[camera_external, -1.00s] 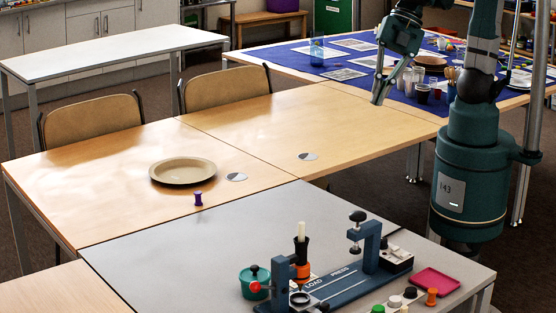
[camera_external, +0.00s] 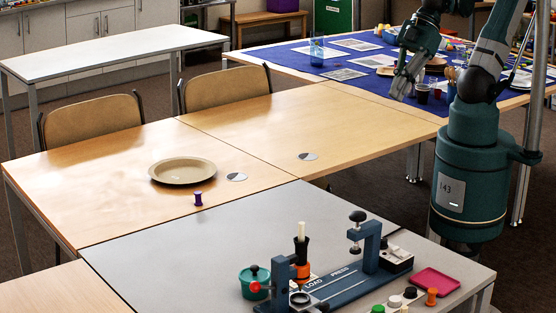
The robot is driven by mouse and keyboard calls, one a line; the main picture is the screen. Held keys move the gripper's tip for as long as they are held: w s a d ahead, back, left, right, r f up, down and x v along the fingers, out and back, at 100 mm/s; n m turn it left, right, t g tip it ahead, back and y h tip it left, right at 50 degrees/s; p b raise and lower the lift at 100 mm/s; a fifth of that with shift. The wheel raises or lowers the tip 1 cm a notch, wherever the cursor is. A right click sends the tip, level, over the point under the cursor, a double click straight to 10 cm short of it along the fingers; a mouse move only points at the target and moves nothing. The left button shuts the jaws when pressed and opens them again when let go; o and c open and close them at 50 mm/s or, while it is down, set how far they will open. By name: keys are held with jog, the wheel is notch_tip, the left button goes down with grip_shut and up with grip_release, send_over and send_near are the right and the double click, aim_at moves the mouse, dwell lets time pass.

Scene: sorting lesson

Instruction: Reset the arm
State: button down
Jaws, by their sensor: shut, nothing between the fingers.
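My gripper (camera_external: 401,88) is at the upper right, at the end of my green arm. It is shut with nothing in it. My base (camera_external: 468,180) stands at the right, beside the tables.
A tan plate (camera_external: 182,171) and a purple spool-like piece (camera_external: 198,199) sit on the wooden table (camera_external: 330,115). A blue press (camera_external: 350,283), a green pot (camera_external: 254,282) and a pink tray (camera_external: 437,282) stand on the grey table (camera_external: 170,265). Cups crowd the blue cloth near my gripper.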

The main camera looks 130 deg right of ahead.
jog(key=shift+s+d+f+m, duration=0.15)
jog(key=shift+s+f+m, duration=0.15)
jog(key=shift+s, duration=0.15)
jog(key=shift+s+d+f+m, duration=0.1)
jog(key=shift+s+f+m, duration=0.05)
jog(key=shift+s+m, duration=0.2)
dwell(2.3)
